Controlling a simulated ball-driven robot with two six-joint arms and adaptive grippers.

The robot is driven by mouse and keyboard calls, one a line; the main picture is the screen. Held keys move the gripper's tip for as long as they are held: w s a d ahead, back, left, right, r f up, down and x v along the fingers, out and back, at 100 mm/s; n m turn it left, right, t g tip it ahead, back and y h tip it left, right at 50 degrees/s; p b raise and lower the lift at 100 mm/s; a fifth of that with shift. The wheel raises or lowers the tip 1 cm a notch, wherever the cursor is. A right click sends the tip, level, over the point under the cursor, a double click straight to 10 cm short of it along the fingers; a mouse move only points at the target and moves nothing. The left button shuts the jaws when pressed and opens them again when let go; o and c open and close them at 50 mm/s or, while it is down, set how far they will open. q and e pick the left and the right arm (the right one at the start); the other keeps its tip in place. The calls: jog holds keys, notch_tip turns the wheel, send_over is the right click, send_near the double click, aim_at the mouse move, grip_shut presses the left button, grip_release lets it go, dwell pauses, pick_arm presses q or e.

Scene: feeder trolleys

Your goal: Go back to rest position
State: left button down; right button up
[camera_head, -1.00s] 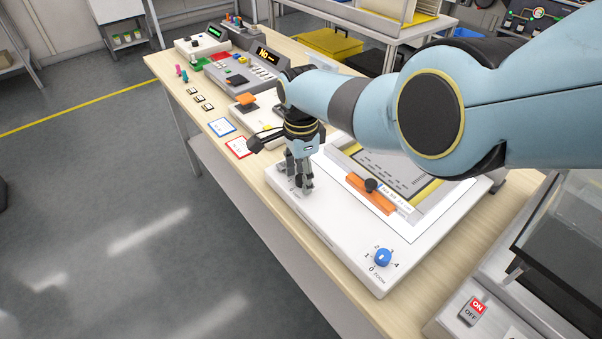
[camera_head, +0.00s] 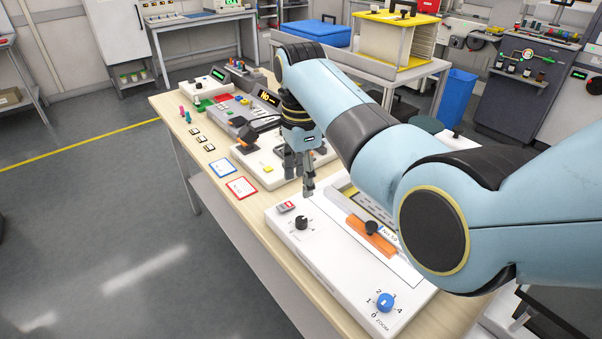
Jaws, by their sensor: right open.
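My right gripper (camera_head: 301,185) hangs from the blue arm that comes in from the right. Its fingers point down and are open, with nothing seen between them. They are near the far left corner of a white device (camera_head: 333,263) on the table and look to be above it. The device has a small red-marked switch (camera_head: 286,207), a black knob (camera_head: 302,223), an orange bar (camera_head: 371,238) with a black knob and a blue zoom dial (camera_head: 385,302). My arm hides part of the device's right side. My left gripper is not in view.
The wooden table (camera_head: 206,178) holds a blue-framed card (camera_head: 222,167), a red-framed card (camera_head: 241,188) and grey control boxes farther back. A yellow-topped rack (camera_head: 397,38) and a blue bin (camera_head: 456,97) stand behind. The grey floor at left is clear.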

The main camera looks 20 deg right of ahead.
jog(key=shift+r, duration=0.3)
